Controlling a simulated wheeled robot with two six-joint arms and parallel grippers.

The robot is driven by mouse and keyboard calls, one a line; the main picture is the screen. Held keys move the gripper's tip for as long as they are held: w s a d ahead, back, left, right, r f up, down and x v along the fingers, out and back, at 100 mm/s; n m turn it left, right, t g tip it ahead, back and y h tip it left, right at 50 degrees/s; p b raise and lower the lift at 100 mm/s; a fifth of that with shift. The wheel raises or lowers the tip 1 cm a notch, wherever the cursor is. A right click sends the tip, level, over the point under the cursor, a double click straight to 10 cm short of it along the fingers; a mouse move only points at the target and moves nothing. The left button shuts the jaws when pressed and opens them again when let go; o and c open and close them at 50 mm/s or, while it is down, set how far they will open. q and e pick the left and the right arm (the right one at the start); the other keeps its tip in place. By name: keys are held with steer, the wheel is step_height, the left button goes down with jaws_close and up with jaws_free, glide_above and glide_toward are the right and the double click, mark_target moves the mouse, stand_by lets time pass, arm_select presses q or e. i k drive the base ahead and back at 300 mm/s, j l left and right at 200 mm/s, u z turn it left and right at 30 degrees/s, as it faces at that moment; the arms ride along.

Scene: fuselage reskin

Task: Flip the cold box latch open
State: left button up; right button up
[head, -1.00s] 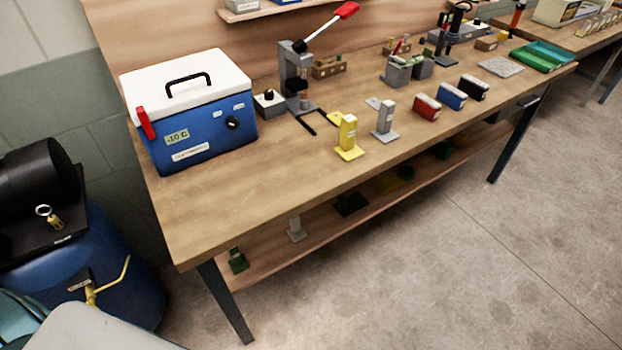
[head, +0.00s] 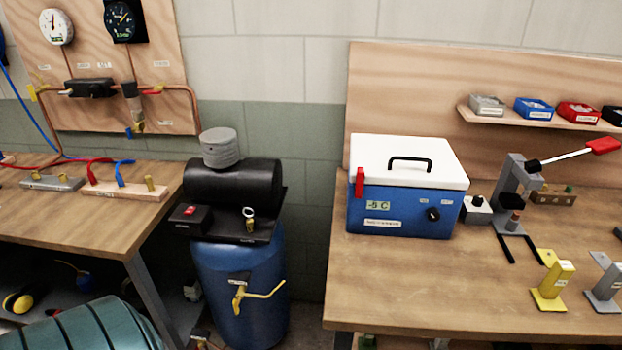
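The cold box (head: 402,208) is blue with a white lid (head: 408,160) and a black carry handle. It stands at the left end of the wooden bench on the right. Its red latch (head: 360,183) stands upright at the front left corner, spanning the lid edge and the upper body. The lid is down. Neither of my grippers shows in the head view.
The wooden bench (head: 430,290) is clear in front of the box. A press with a red-tipped lever (head: 515,190) stands right of it. A blue tank with a black compressor (head: 240,290) fills the gap to the left bench. A green ribbed object (head: 90,328) is at lower left.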

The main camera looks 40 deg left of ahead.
mark_target(360, 173)
steer(key=u, duration=0.95)
steer(key=i+l, duration=0.1)
steer(key=l, duration=0.3)
steer(key=i+l, duration=0.15)
steer(key=l, duration=0.2)
steer(key=i+l, duration=0.1)
steer(key=l, duration=0.3)
steer(key=i+l, duration=0.1)
steer(key=l, duration=0.3)
steer(key=i+l, duration=0.15)
steer(key=l, duration=0.25)
